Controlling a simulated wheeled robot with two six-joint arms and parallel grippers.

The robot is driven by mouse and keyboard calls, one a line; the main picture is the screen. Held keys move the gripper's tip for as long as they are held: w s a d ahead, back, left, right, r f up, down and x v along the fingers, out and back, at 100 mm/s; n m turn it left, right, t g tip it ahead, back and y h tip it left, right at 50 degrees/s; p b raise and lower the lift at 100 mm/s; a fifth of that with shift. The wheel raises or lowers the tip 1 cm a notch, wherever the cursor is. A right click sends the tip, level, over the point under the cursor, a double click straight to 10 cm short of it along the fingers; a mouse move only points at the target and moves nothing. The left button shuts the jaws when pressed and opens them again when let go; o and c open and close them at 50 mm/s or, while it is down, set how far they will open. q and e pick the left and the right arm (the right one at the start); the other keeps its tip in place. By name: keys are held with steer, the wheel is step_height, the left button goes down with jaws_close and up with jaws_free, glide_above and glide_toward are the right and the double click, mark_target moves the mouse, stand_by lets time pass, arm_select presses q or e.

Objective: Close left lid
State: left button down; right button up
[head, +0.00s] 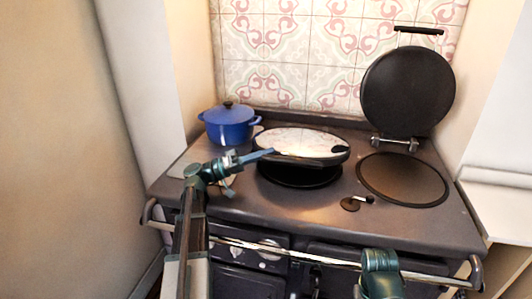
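The left lid (298,142) is a round lid with a shiny top that reflects the tiles. It is tilted low over the dark left hotplate (300,177), with a gap showing at the front. My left gripper (250,170) is at the lid's left front edge. Its two fingers look spread apart, and the upper one reaches to the lid's edge; I cannot tell whether it touches. Nothing shows between the fingers. Part of my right arm shows at the bottom right, but its gripper is out of view.
The right lid (407,92) stands upright behind the bare right hotplate (402,179). A blue lidded pot (230,123) stands at the back left of the stove. A small dark object (350,203) lies between the hotplates near the front. A metal rail (300,255) runs along the stove front.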

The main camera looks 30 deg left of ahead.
arm_select(q)
steer(key=shift+f, duration=0.1)
stand_by(0.4)
steer(key=s+a+b, duration=0.1)
steer(key=s+a, duration=0.7)
steer(key=a, duration=0.4)
steer(key=shift+a+f, duration=0.3)
steer(key=shift+f, duration=0.15)
